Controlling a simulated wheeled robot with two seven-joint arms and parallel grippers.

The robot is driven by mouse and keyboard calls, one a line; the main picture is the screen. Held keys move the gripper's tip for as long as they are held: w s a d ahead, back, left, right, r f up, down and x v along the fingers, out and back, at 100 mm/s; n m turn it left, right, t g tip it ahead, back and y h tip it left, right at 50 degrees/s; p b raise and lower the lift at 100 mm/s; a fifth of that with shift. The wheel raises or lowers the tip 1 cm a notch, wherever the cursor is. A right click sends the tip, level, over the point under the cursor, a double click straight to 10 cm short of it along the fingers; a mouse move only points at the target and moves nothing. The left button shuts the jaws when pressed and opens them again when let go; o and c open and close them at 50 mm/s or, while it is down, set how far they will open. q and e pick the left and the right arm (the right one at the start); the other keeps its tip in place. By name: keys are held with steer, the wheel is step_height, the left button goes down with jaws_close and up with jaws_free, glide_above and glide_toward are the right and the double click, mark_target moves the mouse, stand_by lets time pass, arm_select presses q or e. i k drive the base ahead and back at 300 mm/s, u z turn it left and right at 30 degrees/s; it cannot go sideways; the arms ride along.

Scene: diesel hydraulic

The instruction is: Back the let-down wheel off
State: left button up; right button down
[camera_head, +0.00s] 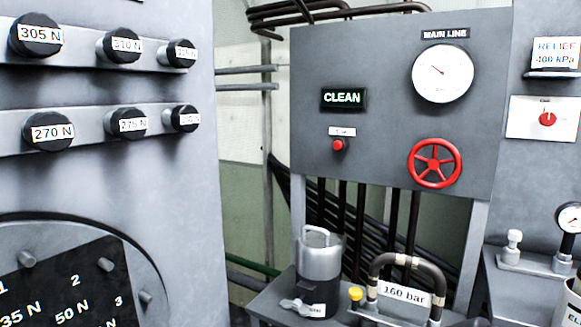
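The only wheel in view is a red spoked handwheel (435,163) on the grey panel (380,120). It sits below the round MAIN LINE gauge (442,73), whose dark needle points to the upper left. No label on the wheel itself is readable, so I cannot tell if it is the let-down wheel. A lit CLEAN sign (343,98) and a red button (338,144) under a small white label are left of the wheel. Neither of my grippers is in view.
A metal canister (319,265) and a bent hose with a 160 bar tag (403,295) stand on the bench below the panel. Black knobs with newton labels (38,36) stick out at left. A small gauge (569,217) stands at right. The space before the wheel looks clear.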

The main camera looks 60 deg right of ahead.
mark_target(433, 162)
steer(key=z, duration=4.9)
steer(key=i, duration=1.2)
steer(key=u, duration=2.5)
